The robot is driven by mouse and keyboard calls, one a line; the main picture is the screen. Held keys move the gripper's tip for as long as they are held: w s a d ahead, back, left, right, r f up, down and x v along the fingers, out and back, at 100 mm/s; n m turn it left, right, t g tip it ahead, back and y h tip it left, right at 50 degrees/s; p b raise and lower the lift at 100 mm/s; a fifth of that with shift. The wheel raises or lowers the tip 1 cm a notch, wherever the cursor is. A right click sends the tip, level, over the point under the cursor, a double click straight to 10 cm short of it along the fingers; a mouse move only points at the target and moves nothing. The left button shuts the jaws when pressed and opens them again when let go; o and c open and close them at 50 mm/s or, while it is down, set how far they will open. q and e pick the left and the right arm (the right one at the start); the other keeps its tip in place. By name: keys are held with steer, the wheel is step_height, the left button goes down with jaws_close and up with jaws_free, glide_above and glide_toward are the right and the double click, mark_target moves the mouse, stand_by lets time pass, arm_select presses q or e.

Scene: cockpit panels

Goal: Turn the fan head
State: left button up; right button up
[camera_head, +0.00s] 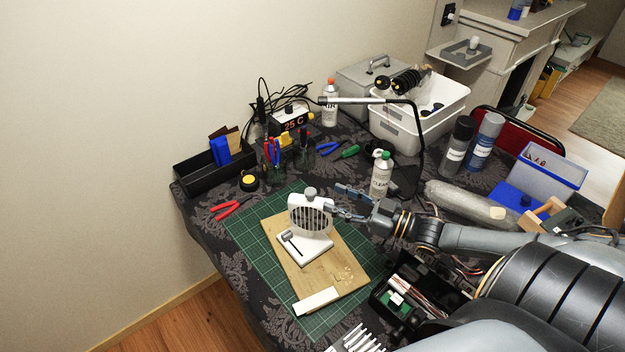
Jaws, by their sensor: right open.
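A small white fan stands on a wooden board (345,262) on the table. Its head (310,218) is a rounded white case with a dark slotted grille, and a grey knob (310,193) sits on top. Its flat white base (303,250) carries a dark lever. My right gripper (343,200) comes in from the right, with its fingers open and pointing left, just right of the fan head. One finger is close to the head's right edge; I cannot tell whether it touches. My left gripper is not in view.
A green cutting mat (262,245) lies under the board. A white block (316,301) lies at the board's front edge. A white spray bottle (381,175) stands behind my right gripper. Red pliers (230,208) lie at left. An open black case (408,296) lies at front right.

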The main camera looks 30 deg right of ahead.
mark_target(311, 191)
steer(key=shift+h, duration=0.3)
steer(key=x, duration=0.5)
steer(key=shift+w+a+f, duration=0.1)
steer(key=shift+w+a, duration=0.1)
steer(key=shift+a, duration=0.15)
steer(key=shift+p+x, duration=0.4)
steer(key=shift+x, duration=0.55)
steer(key=shift+f, duration=0.1)
